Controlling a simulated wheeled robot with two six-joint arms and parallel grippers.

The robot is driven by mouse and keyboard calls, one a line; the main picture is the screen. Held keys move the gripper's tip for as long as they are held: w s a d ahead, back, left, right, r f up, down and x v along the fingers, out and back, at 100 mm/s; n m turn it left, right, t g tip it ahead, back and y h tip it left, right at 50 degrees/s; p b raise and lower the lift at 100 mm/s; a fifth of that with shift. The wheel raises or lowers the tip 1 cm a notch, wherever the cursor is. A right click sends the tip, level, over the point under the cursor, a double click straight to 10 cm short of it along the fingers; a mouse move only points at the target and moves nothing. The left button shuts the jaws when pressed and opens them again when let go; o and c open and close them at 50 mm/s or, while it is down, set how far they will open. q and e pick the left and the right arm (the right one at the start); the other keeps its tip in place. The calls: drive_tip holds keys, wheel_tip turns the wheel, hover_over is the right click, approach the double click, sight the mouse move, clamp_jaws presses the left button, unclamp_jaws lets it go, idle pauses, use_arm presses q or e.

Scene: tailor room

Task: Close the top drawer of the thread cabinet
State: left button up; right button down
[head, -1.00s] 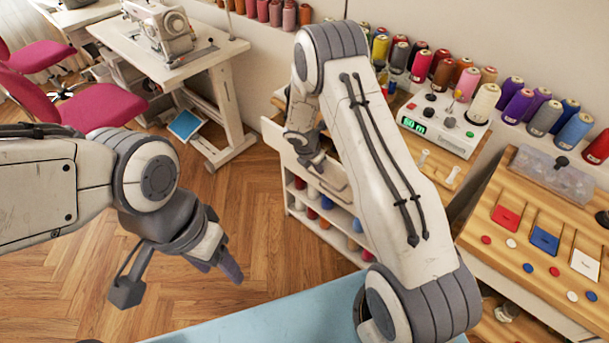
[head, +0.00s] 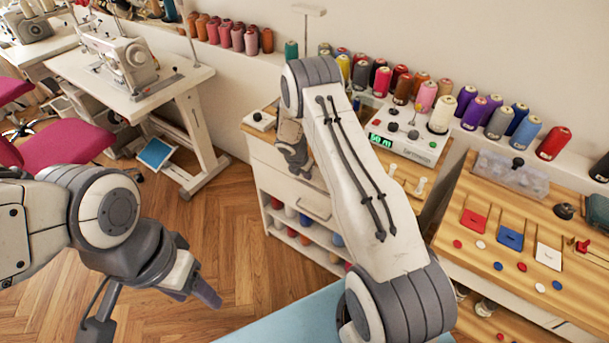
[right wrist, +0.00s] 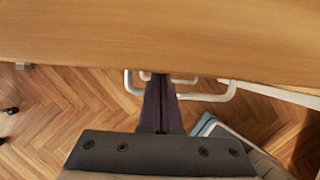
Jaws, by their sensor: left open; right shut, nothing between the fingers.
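The thread cabinet (head: 262,178) is white with a wooden top and stands in the middle of the head view, partly behind my right arm. Its top drawer (head: 275,160) looks flush or nearly flush with the cabinet front; no open drawer interior shows. My right gripper (head: 302,172) is shut and empty at the drawer front. In the right wrist view its fingertips (right wrist: 160,82) are at a white handle (right wrist: 132,82) just below the wooden top edge; I cannot tell whether they touch. My left gripper (head: 150,308) is open and empty over the floor, away from the cabinet.
A second handle (head: 313,208) and shelves of thread spools (head: 297,222) are lower on the cabinet. A workbench (head: 465,250) stands right, a sewing table (head: 190,82) and pink chair (head: 75,140) left. A pale blue surface (head: 290,320) is in front. Floor left of the cabinet is clear.

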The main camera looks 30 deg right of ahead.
drive_tip(key=shift+d+r, duration=0.15)
drive_tip(key=shift+d, duration=0.1)
drive_tip(key=s+a+r+m+p, duration=0.25)
drive_tip(key=a+r, duration=0.25)
drive_tip(key=r, duration=0.4)
drive_tip(key=s+a+r+m+p, duration=0.1)
drive_tip(key=a+r+p, duration=0.3)
drive_tip(key=a+r, duration=0.3)
drive_tip(key=s+a+r+m+y, duration=0.1)
drive_tip(key=s+a+r+m, duration=0.4)
drive_tip(key=s+a+r, duration=0.45)
drive_tip(key=s+a+r+m+y, duration=0.1)
drive_tip(key=s+a+r+m, duration=0.1)
drive_tip(key=s, duration=0.6)
drive_tip(key=s+a+r+m+g+y, duration=0.1)
drive_tip(key=s+a+r+m, duration=0.1)
drive_tip(key=s, duration=0.6)
drive_tip(key=s+a+r+m+g+y, duration=0.1)
drive_tip(key=s+a+r+m, duration=0.1)
drive_tip(key=s+r+m, duration=0.2)
drive_tip(key=s+r, duration=0.2)
drive_tip(key=s, duration=0.2)
drive_tip(key=shift+s+y, duration=0.4)
